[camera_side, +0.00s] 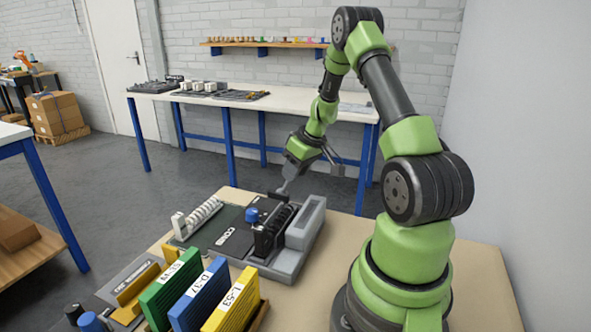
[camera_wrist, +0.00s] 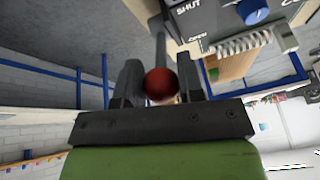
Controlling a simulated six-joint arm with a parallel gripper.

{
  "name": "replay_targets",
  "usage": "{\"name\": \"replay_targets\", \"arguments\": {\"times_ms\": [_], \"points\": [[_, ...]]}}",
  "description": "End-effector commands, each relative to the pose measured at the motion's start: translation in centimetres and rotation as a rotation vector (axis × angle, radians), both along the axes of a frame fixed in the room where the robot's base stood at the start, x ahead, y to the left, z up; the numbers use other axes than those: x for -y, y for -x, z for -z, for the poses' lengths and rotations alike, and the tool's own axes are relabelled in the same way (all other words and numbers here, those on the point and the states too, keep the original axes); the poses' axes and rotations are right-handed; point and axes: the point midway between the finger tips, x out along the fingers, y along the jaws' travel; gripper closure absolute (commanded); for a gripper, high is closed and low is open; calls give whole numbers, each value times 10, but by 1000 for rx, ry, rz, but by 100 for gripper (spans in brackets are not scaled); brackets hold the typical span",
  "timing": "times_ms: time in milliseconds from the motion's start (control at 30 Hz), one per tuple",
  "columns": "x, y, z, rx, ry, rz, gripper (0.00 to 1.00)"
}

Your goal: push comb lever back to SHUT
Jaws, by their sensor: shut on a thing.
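The comb machine (camera_side: 228,214) is a dark grey unit with a COMB label, a blue knob and a white coil, standing on the bench. My gripper (camera_side: 283,189) is at its back edge, reaching down. In the wrist view, the lever's red ball knob (camera_wrist: 160,83) sits between my two fingers, which are closed on it. The lever's dark rod (camera_wrist: 160,47) runs up from the knob, left of the machine's SHUT label (camera_wrist: 188,7). The lever is hard to make out in the side view, and its lower end is not clear.
Green, blue and yellow binders (camera_side: 232,306) stand at the front of the bench. A grey trough (camera_side: 306,222) lies along the machine's right side. A second table (camera_side: 300,101) is well behind. Bare bench top lies right of the machine.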

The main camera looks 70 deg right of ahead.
Motion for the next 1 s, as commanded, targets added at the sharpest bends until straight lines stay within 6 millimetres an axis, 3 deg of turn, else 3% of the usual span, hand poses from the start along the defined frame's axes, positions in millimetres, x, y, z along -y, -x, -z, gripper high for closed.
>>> {"name": "replay_targets", "arguments": {"times_ms": [33,67,167,533,1000], "points": [[4,2,1,-2,11,4,100],[4,2,0,-2,11,4,63],[3,1,0,-2,10,3,40],[2,3,-7,1,9,1,40],[1,35,-81,2,11,4,40]]}}
